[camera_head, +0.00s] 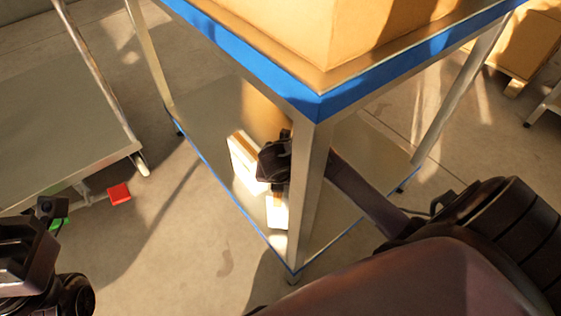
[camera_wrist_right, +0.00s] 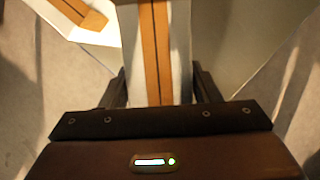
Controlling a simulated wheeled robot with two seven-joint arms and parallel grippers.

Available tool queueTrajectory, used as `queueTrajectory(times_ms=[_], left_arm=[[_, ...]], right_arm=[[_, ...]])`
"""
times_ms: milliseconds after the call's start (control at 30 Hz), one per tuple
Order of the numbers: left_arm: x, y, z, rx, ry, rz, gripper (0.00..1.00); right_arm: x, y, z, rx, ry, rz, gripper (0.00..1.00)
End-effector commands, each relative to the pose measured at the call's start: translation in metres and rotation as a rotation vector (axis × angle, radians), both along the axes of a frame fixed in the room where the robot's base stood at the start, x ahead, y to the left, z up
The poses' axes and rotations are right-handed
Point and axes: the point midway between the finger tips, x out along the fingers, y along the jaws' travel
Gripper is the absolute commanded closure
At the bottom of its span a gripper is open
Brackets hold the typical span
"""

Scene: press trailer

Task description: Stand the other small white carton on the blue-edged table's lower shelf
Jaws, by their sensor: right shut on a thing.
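The blue-edged table (camera_head: 262,73) stands in the middle of the head view, with its lower shelf (camera_head: 205,130) below. My right gripper (camera_head: 275,190) reaches in behind the near table leg and is shut on a small white carton (camera_head: 277,213) with a brown stripe. In the right wrist view this carton (camera_wrist_right: 178,45) sits between the fingers. It is low, over the shelf's near corner; I cannot tell whether it touches the shelf. Another small white carton (camera_head: 242,163) stands on the shelf just left of the gripper, also at the wrist view's top left (camera_wrist_right: 103,38). My left arm's end (camera_head: 35,250) is at bottom left; its fingertips are unclear.
A large cardboard box (camera_head: 330,35) sits on the table top. The near table leg (camera_head: 310,190) stands close to my right forearm. A grey trolley (camera_head: 55,100) with a red piece (camera_head: 119,193) is at left. More boxes (camera_head: 520,45) are at far right. Open floor lies left of the table.

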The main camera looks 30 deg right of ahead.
Motion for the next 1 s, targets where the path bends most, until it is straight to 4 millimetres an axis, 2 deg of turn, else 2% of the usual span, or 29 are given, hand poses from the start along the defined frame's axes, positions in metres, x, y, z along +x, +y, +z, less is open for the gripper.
queueTrajectory(times_ms=[33,133,567,600,767,1000], left_arm=[[0.001,-0.001,-0.011,0.003,-0.005,0.001,0.64],[0.001,-0.001,-0.014,0.004,-0.017,0.002,0.64],[0.001,-0.001,-0.012,0.005,-0.023,0.003,0.64],[0.001,-0.001,-0.013,0.005,-0.023,0.003,0.64],[0.001,-0.001,-0.013,0.006,-0.024,0.003,0.64],[0.001,-0.001,-0.012,0.006,-0.022,0.003,0.64]], right_arm=[[0.001,-0.001,-0.014,-0.002,-0.004,-0.001,1.0],[0.001,-0.001,-0.023,-0.002,-0.004,0.0,1.0],[0.001,0.0,-0.025,-0.001,-0.005,-0.001,1.0],[0.0,0.0,-0.028,0.0,0.0,0.0,0.43],[0.0,0.0,-0.027,0.0,0.0,0.0,0.22],[0.0,0.0,-0.027,0.0,0.0,0.0,0.22]])
